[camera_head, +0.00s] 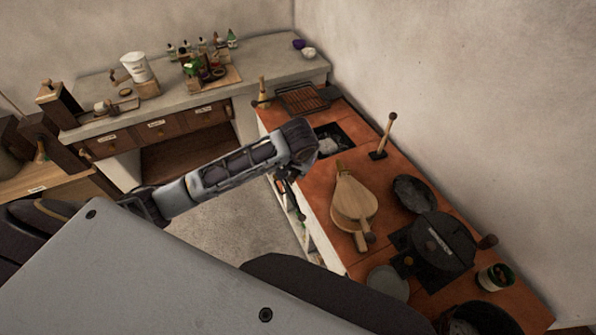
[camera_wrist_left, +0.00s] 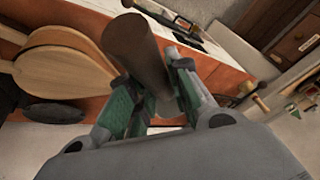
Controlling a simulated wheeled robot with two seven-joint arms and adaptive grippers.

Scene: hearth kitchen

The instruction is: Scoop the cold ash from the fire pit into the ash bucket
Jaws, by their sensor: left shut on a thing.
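My left gripper (camera_head: 290,172) is at the left edge of the orange-tiled hearth counter, just left of the dark square fire pit (camera_head: 345,132). A pale grey heap of ash (camera_head: 328,146) shows in the pit. In the left wrist view, my left gripper (camera_wrist_left: 155,85) has its green-padded fingers closed around a thick dark brown handle (camera_wrist_left: 138,50). The handle's working end is not clear. A dark round container (camera_head: 478,318), perhaps the ash bucket, is cut off at the lower right, with something greyish inside. My right gripper is not in view.
Wooden bellows (camera_head: 352,200) lie on the hearth counter (camera_head: 325,205), nearer than the pit. An upright wooden-handled tool (camera_head: 384,138) stands right of the pit and a grill rack (camera_head: 302,98) lies behind. A black lidded pan (camera_head: 440,242) and a tin (camera_head: 494,277) crowd the near end.

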